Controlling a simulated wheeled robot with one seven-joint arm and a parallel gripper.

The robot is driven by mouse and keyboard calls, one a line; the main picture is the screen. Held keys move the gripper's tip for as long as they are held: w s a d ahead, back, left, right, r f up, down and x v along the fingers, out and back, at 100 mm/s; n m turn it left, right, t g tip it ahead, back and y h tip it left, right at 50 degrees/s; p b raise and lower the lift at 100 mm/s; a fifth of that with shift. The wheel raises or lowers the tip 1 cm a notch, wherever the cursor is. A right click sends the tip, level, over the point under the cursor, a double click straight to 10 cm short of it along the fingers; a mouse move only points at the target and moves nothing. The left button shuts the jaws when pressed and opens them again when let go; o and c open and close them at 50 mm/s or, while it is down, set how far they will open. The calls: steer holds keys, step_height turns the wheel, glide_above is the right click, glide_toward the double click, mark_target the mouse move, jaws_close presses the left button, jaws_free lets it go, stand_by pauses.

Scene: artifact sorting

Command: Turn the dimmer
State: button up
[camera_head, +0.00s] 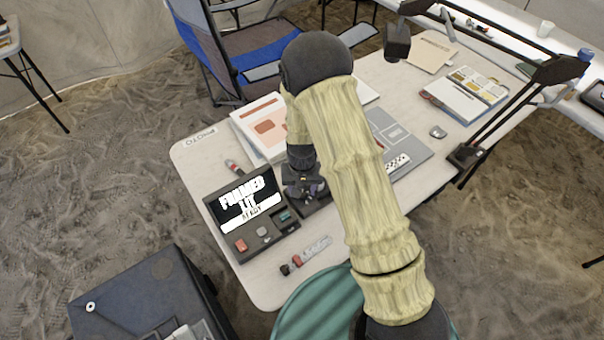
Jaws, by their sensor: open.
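A dark control box (217,222) stands at the near left of the table. Its screen (247,200) reads "FRAMED", "LIT" and a smaller third line that looks like "READY". Below the screen are a red button (241,245), a grey control (262,232) and a teal one (286,216). My gripper (304,191) points down just right of the box, over a dark base (318,204). Its jaws are open. I cannot clearly make out the dimmer; my gripper covers part of this spot, and I cannot tell whether it touches anything.
A grey mat (412,162) with a scale bar (397,162) lies right of my arm. Papers (262,118) lie behind the gripper. A small brush-like tool (312,251) lies in front of the box. A lamp arm (500,122) and blue chair (240,55) stand farther back.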

step_height(320, 180, up, 17)
steer(key=shift+b, duration=0.3)
stand_by(0.6)
steer(key=s+d+r+t+p, duration=0.1)
steer(key=s+d+r, duration=0.2)
steer(key=s+d, duration=0.3)
steer(key=s+d+r+t, duration=0.1)
steer(key=s+d+r, duration=0.3)
steer(key=s+d, duration=0.3)
steer(key=shift+d+t+p, duration=0.3)
steer(key=shift+d+p, duration=0.05)
steer(key=shift+d, duration=0.2)
steer(key=shift+s, duration=0.1)
stand_by(2.4)
